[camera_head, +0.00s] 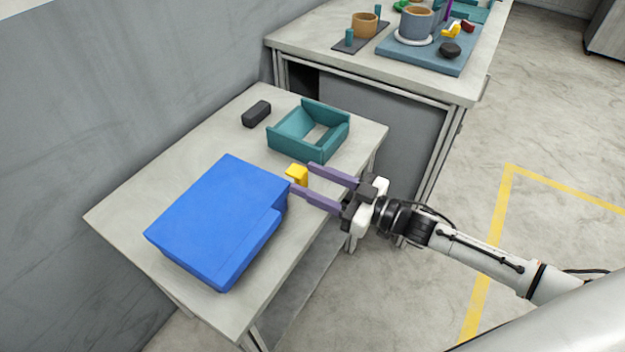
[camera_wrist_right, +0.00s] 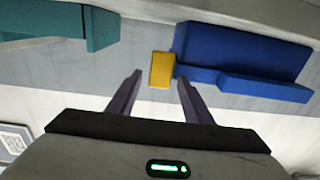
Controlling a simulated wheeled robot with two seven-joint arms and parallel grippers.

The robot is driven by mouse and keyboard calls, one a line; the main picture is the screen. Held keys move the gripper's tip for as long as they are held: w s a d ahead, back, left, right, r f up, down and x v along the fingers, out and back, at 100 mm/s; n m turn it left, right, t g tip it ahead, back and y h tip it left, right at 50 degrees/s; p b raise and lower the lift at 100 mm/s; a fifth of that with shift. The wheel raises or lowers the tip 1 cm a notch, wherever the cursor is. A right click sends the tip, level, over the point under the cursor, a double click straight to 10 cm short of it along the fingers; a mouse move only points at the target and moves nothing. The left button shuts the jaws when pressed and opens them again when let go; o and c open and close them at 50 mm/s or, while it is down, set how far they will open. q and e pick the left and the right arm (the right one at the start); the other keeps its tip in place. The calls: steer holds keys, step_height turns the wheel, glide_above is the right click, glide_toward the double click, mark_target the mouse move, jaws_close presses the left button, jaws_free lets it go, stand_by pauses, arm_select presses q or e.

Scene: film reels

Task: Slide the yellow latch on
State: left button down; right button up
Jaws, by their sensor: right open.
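The yellow latch (camera_head: 297,175) is a small block at the right side of the blue box (camera_head: 215,205) on the near table. It also shows in the right wrist view (camera_wrist_right: 162,70), beside the blue box (camera_wrist_right: 245,55). My right gripper (camera_head: 300,178) is open, with its two purple fingers reaching in from the right. In the right wrist view the latch appears beyond and between the fingertips (camera_wrist_right: 160,78). I cannot tell whether a finger touches the latch or the box. My left gripper is not in view.
A teal open frame (camera_head: 308,132) stands behind the latch, near the right finger. A small black block (camera_head: 256,113) lies at the back left. A second table (camera_head: 440,85) behind holds a blue board (camera_head: 428,56) with several objects. The table's front left is clear.

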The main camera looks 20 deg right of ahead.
mark_target(287, 187)
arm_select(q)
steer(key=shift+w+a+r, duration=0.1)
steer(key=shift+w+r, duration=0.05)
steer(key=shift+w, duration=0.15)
arm_select(e)
steer(key=shift+c, duration=0.4)
